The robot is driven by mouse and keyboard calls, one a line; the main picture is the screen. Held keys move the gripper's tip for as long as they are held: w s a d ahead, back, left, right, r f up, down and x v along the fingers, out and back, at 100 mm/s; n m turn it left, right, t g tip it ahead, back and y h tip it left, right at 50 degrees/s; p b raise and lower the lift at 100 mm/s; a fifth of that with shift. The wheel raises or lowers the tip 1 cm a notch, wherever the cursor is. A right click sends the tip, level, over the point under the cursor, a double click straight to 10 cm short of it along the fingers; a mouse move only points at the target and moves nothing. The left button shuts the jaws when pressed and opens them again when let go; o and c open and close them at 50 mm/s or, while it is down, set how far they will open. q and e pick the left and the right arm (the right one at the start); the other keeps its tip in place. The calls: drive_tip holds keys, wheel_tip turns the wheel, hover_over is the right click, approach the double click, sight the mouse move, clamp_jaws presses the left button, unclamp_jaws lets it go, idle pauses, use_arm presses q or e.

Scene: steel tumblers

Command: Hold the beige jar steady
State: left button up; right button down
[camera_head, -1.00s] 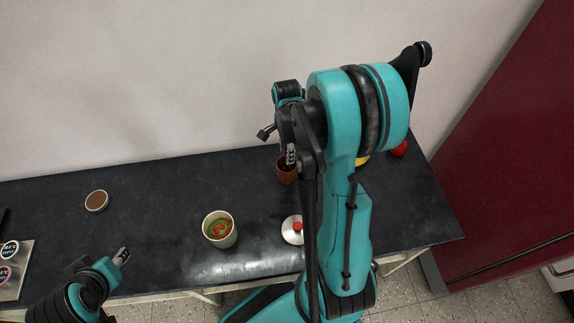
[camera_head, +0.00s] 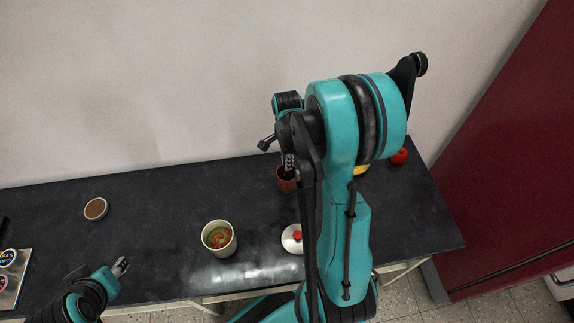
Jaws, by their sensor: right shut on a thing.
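The beige jar (camera_head: 219,246) stands upright and open on the dark table, with red and green contents showing inside. My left gripper (camera_head: 121,265) is to the left of the jar and nearer the front edge, apart from it; its fingers are too small to read. My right gripper (camera_head: 289,163) is at the back of the table, shut on a brown cup (camera_head: 286,185). My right arm hides part of that cup and the fingertips. Neither gripper touches the jar.
A white lid with a red knob (camera_head: 292,239) lies right of the jar, partly behind my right arm. A small brown-filled bowl (camera_head: 96,209) is at left. A red item (camera_head: 400,156) and a yellow item (camera_head: 361,169) sit at back right. A tray (camera_head: 17,278) is far left.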

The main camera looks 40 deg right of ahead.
wheel_tip(320, 180, up, 9)
drive_tip(key=shift+r+p, duration=0.15)
drive_tip(key=shift+p, duration=1.05)
